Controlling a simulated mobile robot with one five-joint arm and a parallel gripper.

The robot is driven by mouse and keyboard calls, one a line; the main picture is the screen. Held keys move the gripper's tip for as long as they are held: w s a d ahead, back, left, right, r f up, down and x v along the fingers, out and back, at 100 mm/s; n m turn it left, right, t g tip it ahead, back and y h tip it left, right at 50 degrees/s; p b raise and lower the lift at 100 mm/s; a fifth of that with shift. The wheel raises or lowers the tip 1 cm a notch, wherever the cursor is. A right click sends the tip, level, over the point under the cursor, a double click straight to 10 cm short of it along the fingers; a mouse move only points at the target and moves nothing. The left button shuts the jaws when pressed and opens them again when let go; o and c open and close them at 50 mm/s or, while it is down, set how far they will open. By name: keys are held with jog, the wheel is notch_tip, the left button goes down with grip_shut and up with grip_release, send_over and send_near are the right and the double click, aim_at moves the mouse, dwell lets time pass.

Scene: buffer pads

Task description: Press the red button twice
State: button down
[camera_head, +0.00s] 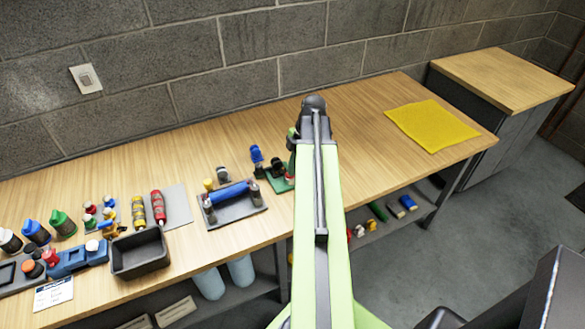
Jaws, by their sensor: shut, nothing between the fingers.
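A red-orange round cap (32,269), which may be the red button, sits on a grey box at the far left of the bench. Another red round top (50,258) is on the blue device (76,258) just right of it. I cannot tell for certain which is the button. My light green arm reaches over the bench toward the wall, with its dark end joint well to the right of both red tops. My gripper's fingers are hidden behind the arm.
A dark open bin (139,254) stands right of the blue device. Red and yellow cylinders (158,206), small bottles (61,222) and a tray with a blue roller (231,195) crowd the left bench. The bench is clear around the yellow cloth (432,125) at right.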

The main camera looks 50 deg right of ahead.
notch_tip(320, 180, up, 4)
jog(key=p, duration=0.4)
jog(key=shift+a+r+p, duration=0.1)
jog(key=shift+r+p, duration=0.15)
jog(key=shift+p, duration=0.1)
jog(key=p+v, duration=0.9)
jog(key=shift+d+r, duration=0.25)
